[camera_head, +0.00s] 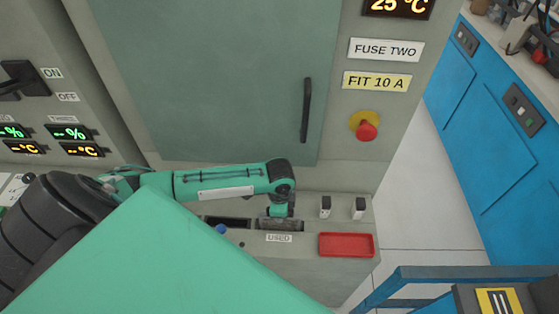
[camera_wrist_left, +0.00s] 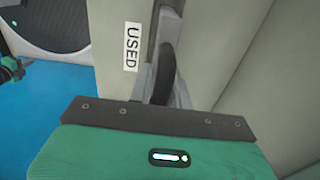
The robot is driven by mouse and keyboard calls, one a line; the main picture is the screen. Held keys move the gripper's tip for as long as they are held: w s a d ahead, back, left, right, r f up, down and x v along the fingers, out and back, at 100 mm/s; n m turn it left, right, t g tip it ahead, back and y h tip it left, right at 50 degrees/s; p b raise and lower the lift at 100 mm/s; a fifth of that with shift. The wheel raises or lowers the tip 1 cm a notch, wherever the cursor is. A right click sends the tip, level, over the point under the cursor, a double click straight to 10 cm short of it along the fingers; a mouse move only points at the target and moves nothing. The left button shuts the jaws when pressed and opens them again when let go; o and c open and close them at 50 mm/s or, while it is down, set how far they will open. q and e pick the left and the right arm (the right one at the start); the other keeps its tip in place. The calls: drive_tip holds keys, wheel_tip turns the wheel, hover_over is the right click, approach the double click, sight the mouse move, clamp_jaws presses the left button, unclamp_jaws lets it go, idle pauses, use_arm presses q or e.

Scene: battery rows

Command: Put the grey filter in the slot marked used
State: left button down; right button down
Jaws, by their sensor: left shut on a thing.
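The label USED (camera_head: 279,238) is on the ledge in front of a slot; it also shows in the left wrist view (camera_wrist_left: 131,47). My left gripper (camera_head: 281,211) is right over this slot, pointing down, and is shut on the grey filter (camera_head: 276,224). My right gripper is not in view.
Two small black-and-white parts (camera_head: 342,207) stand to the right, behind a red tray (camera_head: 346,245). The cabinet door (camera_head: 220,80) with a black handle (camera_head: 306,110) rises behind.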

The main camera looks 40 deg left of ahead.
use_arm(q)
wheel_tip(320, 180, down, 4)
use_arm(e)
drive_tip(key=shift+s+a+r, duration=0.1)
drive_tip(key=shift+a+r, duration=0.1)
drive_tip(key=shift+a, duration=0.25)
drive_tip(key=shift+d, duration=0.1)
use_arm(q)
drive_tip(key=c, duration=1.3)
unclamp_jaws()
drive_tip(key=shift+f, duration=0.15)
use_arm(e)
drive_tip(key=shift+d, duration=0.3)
use_arm(q)
wheel_tip(320, 180, up, 12)
drive_tip(key=shift+r+b, duration=0.2)
drive_tip(key=shift+b, duration=0.15)
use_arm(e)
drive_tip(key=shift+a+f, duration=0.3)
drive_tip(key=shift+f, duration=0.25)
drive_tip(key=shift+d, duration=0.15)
